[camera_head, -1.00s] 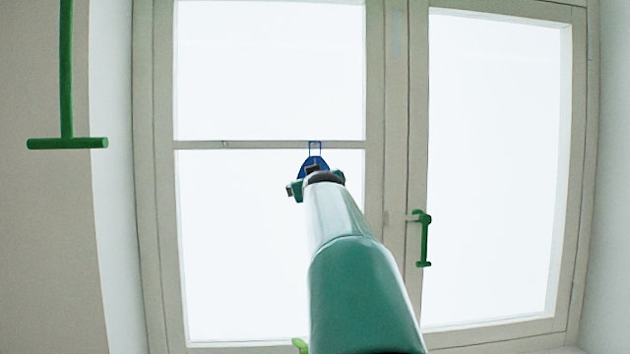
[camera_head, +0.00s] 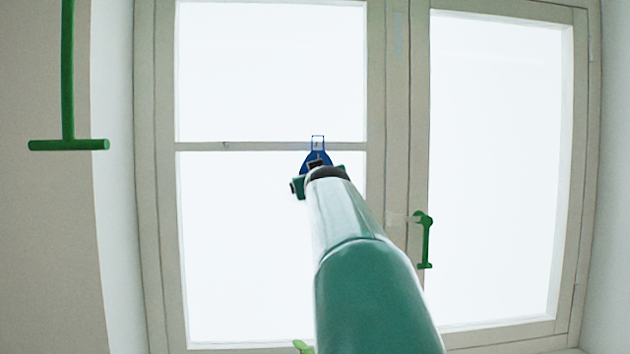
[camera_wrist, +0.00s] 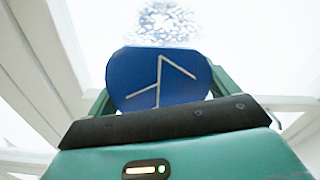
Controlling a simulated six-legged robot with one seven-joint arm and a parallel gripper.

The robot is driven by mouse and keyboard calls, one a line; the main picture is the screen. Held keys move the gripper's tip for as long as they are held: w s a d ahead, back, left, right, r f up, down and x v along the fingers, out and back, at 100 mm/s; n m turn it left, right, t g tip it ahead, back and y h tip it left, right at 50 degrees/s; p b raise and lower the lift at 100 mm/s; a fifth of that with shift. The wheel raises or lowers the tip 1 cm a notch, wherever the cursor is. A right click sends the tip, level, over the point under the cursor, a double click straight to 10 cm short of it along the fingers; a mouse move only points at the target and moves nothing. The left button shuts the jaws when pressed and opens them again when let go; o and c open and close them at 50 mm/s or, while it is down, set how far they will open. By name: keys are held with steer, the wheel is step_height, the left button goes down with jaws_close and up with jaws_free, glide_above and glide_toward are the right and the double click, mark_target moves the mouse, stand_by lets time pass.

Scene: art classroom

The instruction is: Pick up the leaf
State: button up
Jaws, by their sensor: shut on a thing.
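The leaf (camera_head: 309,158) is a flat blue piece with a thin blue loop on top, seen against the window. In the wrist view the leaf (camera_wrist: 130,75) shows a rounded blue face with pale vein-like lines, standing up between my fingers. My gripper (camera_head: 317,166) is shut on the leaf and holds it up at the end of my outstretched arm. The lower part of the leaf is hidden by my gripper, which fills the bottom of the wrist view (camera_wrist: 160,115).
A large bright window (camera_head: 377,250) with a pale frame stands behind. A green window handle (camera_head: 425,243) is right of my arm. A green T-shaped bar (camera_head: 68,100) hangs at the upper left. A small green thing (camera_head: 302,346) shows at the bottom edge.

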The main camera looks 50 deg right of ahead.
steer(key=v, duration=1.4)
stand_by(0.4)
